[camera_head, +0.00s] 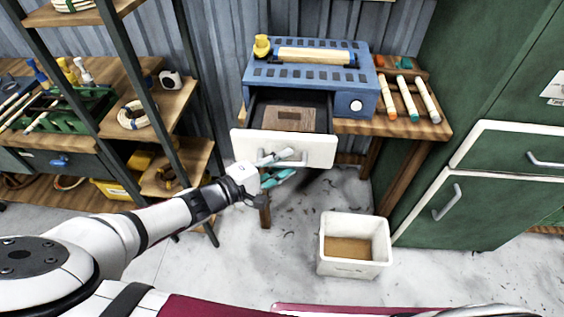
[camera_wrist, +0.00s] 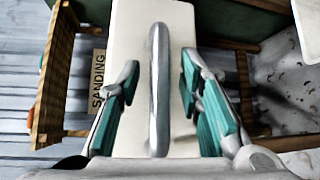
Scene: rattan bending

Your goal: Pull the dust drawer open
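The dust drawer (camera_head: 318,148) has a white front and stands pulled out from under the blue sanding machine (camera_head: 330,83). Its dark inside holds a brown block or layer (camera_head: 288,119). My gripper (camera_head: 276,166) is at the drawer front. In the wrist view the grey bar handle (camera_wrist: 157,90) lies between the teal-padded fingers of my gripper (camera_wrist: 158,88), with a gap on both sides. The fingers are open and do not touch the handle. The white drawer front (camera_wrist: 175,20) shows behind it. In the head view my gripper partly hides the handle.
A white bin (camera_head: 353,243) stands on the floor below, to the right. Coloured tubes (camera_head: 406,95) lie on the wooden bench (camera_head: 432,128) right of the machine. Green cabinets (camera_head: 480,190) stand at right and a shelf rack (camera_head: 150,100) at left. A "SANDING" sign (camera_wrist: 97,78) is beside the drawer.

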